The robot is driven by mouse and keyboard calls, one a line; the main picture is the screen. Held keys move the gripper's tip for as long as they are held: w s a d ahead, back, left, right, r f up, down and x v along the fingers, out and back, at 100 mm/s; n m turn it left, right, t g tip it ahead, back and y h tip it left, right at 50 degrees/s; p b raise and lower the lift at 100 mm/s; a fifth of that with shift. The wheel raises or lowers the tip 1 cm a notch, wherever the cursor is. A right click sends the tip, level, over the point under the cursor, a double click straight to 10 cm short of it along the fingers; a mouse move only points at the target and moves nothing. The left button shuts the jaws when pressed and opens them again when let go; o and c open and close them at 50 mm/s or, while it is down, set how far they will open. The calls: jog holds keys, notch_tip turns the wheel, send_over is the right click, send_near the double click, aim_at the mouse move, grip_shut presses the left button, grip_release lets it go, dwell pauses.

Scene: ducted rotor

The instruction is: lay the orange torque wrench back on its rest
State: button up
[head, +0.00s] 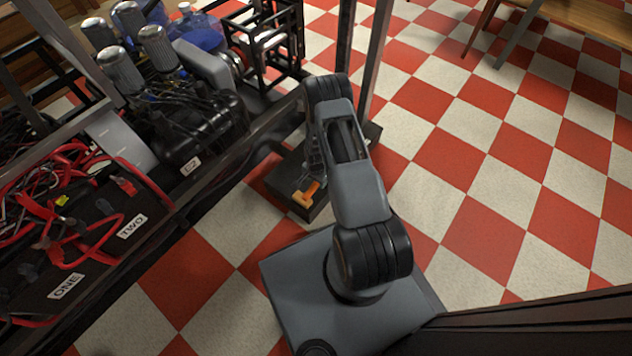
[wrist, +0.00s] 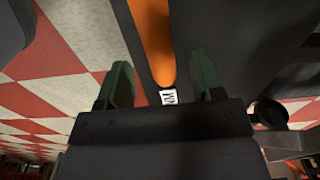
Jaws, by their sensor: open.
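The orange torque wrench (head: 307,194) shows in the head view as a small orange piece over a low dark stand (head: 318,207), beside my arm. In the wrist view its orange handle (wrist: 152,40) runs down from the top edge and ends near a small white label (wrist: 168,97) on a dark surface. My gripper (wrist: 160,72) is open, with one green finger on each side of the handle's line and visible gaps to both. My arm hides most of the gripper and the rest of the wrench in the head view. I cannot tell whether the wrench is fully seated.
A dark rack with batteries, red cables and trays labelled ONE (head: 66,286) and TWO (head: 132,226) stands at the left. A metal frame post (head: 375,60) rises behind the stand. The red and white checkered floor (head: 500,190) is clear at the right; a wooden bench (head: 580,15) is far back.

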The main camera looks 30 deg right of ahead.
notch_tip(320, 180, up, 11)
jog(key=p, duration=0.3)
jog(key=shift+f, duration=0.2)
jog(key=a+r+n+t+p, duration=0.1)
jog(key=a+r+n+p, duration=0.15)
jog(key=r+p, duration=1.1)
jog(key=a+r+n+p, duration=0.2)
jog(key=r+n, duration=0.1)
jog(key=r, duration=2.1)
jog(key=s+a+r+n+p, duration=0.2)
jog(key=s+r+p, duration=0.3)
jog(key=r, duration=0.6)
jog(key=s+a+r+n+t+p, duration=0.1)
jog(key=s+r+p, duration=0.4)
jog(key=r, duration=0.7)
jog(key=s+a+r+n+t+p, duration=0.1)
jog(key=s+r+n+p, duration=0.3)
jog(key=r, duration=0.7)
jog(key=s+a+p, duration=0.1)
jog(key=p, duration=0.1)
jog(key=shift+a+r+p, duration=0.2)
jog(key=shift+a+p, duration=0.1)
